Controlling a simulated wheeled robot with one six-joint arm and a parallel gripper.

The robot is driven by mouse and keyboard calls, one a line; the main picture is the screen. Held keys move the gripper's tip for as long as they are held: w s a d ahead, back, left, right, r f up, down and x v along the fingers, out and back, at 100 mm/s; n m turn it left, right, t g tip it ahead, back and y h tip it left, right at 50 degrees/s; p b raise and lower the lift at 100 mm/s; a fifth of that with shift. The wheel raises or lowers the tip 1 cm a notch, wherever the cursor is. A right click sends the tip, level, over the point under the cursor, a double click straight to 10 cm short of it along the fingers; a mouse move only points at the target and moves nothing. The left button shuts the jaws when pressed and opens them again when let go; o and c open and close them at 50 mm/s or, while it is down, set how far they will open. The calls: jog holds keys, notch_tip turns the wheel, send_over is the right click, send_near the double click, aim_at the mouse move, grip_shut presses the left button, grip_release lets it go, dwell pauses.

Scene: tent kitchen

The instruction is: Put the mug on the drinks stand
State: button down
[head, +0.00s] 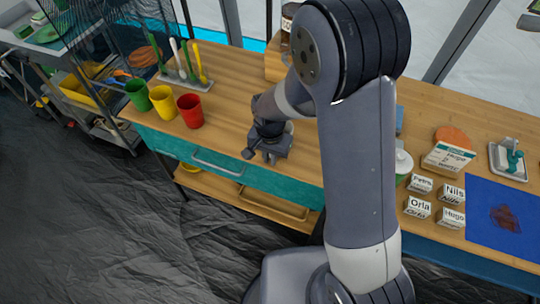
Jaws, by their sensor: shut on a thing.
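My gripper (268,148) is over the wooden counter (235,95), close to its front edge and above the teal drawer front. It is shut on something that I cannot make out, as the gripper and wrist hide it. I cannot pick out a mug for certain. A green cup (138,95), a yellow cup (163,102) and a red cup (190,111) stand upright in a row to the left of my gripper. A raised wooden block (275,66) with a jar stands at the back, partly behind my arm; I cannot tell whether it is the drinks stand.
Name blocks (418,207) and an order card (448,157) stand right of my arm, beside a blue mat (500,210). A white-topped pot (403,162) is close to my arm. A utensil holder (186,80) stands behind the cups. Counter between red cup and gripper is clear.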

jog(key=shift+f, duration=0.2)
jog(key=c, duration=1.5)
grip_release()
jog(key=shift+r, duration=0.1)
notch_tip(320, 180, up, 12)
jog(key=shift+r, duration=0.15)
